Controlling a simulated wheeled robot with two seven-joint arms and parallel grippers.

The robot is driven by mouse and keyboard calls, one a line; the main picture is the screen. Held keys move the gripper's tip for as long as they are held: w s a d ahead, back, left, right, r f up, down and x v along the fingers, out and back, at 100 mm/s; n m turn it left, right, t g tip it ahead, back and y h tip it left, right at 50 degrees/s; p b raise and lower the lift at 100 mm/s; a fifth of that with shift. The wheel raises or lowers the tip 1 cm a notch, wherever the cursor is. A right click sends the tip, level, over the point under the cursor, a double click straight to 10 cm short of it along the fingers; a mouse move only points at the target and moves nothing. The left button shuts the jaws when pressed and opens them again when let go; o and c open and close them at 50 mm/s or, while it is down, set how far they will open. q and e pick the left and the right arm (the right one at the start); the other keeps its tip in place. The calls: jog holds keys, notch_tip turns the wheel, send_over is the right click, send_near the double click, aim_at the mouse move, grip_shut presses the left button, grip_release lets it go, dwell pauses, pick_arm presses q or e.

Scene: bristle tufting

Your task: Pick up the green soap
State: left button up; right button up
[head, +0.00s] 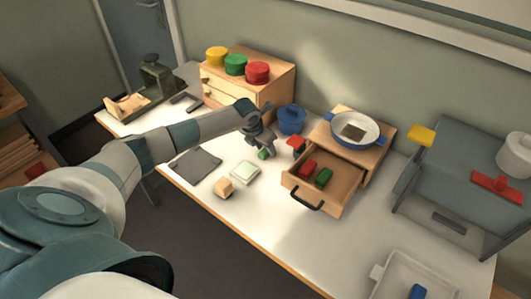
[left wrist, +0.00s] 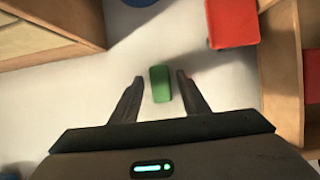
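The green soap (head: 263,153) is a small rounded green block on the white table, left of the open wooden drawer. It also shows in the left wrist view (left wrist: 160,84), between the two fingers with a gap on each side. My left gripper (head: 262,140) is open just above the soap and partly covers it in the head view; its dark fingers (left wrist: 160,79) hold nothing. Another green block (head: 323,177) lies in the drawer beside a red one (head: 308,167). My right gripper is not in view.
A red block (head: 296,142) is close to the right of the gripper, with the drawer (head: 341,196) beyond it. A blue pot (head: 291,121) and a wooden cabinet (head: 272,83) stand behind. A pale square item (head: 244,173) and a wooden block (head: 223,189) lie in front.

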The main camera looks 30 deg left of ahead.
aim_at(265, 150)
pick_arm(q)
jog(key=c, duration=0.8)
jog(key=shift+r, duration=0.15)
jog(key=shift+c, duration=0.2)
notch_tip(265, 150, up, 10)
jog(key=b, duration=0.3)
